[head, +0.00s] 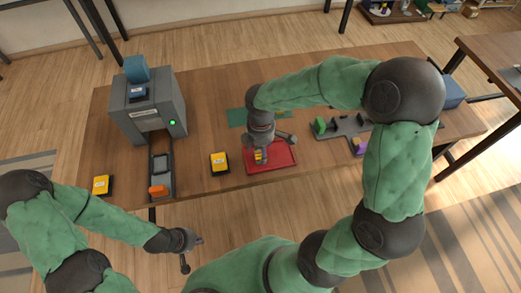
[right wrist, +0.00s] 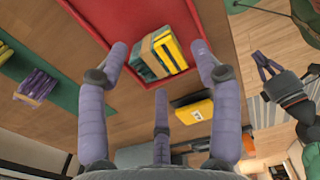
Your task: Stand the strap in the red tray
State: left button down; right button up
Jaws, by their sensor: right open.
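The red tray (head: 284,160) lies on the table below my right gripper (head: 264,150). A small bundle of yellow and dark green pieces with a tan band, which looks like the strap (right wrist: 160,52), is in the tray in the right wrist view. In the head view only some yellow of it shows under the gripper. My right gripper (right wrist: 162,66) is open, its purple fingers spread around the bundle with visible gaps. My left gripper (head: 190,250) is open and empty, off the table's front edge.
A grey machine (head: 148,105) with a green light stands at the left. Yellow-topped blocks (head: 220,162) (head: 102,185) lie either side of its slide. A grey holder (head: 340,127) with green and purple pieces lies right of the tray.

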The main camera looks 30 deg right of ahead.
pick_arm(q)
notch_tip(320, 180, up, 4)
jog(key=p, duration=0.3)
jog(key=shift+f, duration=0.25)
pick_arm(e)
notch_tip(320, 180, up, 10)
jog(key=shift+f, duration=0.2)
